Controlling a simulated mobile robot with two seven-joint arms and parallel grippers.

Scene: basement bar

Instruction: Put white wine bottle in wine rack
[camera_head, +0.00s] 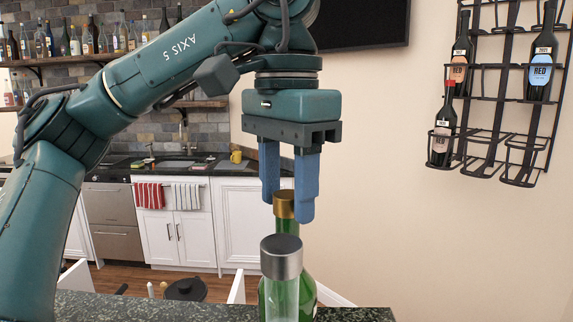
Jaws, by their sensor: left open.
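A green bottle (307,285) with a gold cap stands upright on the dark counter at the bottom centre. I take it for the white wine bottle, but its label is not visible. A clear container (281,280) with a silver cap stands in front and hides much of it. My left gripper (288,208) points down, open, with its blue fingertips around the height of the gold cap. The cap shows between the fingers, and I cannot tell if they touch it. The black wine rack (497,68) hangs on the right wall. My right gripper is not in view.
The rack holds a blue-labelled bottle (541,70) and dark bottles at its left (442,125); lower right slots look empty. The speckled counter (150,308) runs along the bottom. A wall screen (362,22) hangs behind the arm. Open space lies between counter and rack.

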